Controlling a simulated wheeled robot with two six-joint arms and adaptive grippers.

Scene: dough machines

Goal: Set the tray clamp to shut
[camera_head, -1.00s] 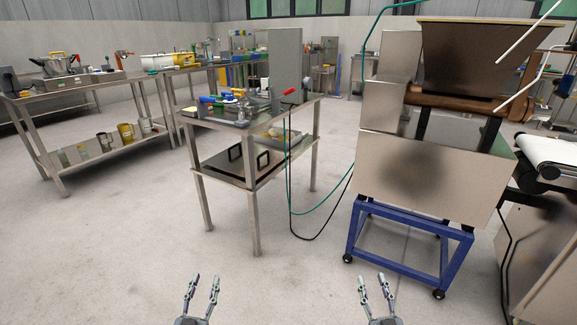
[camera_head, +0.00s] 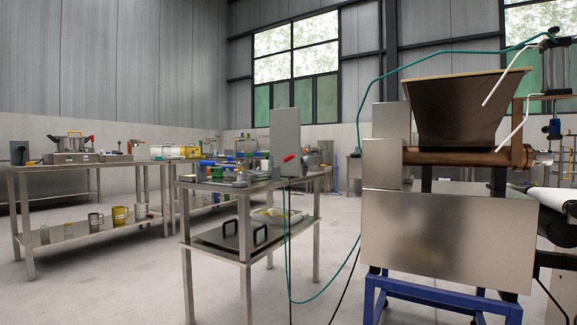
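The tray clamp cannot be made out for certain. A flat metal tray with two black handles (camera_head: 228,239) lies on the table's lower shelf. Neither of my grippers is in view.
A dough machine with a dark hopper (camera_head: 455,110) stands on a blue wheeled frame (camera_head: 440,292) at the right. Green and black hoses hang between it and the table. Another steel table (camera_head: 90,169) stands at the left. Floor (camera_head: 110,285) at front left is clear.

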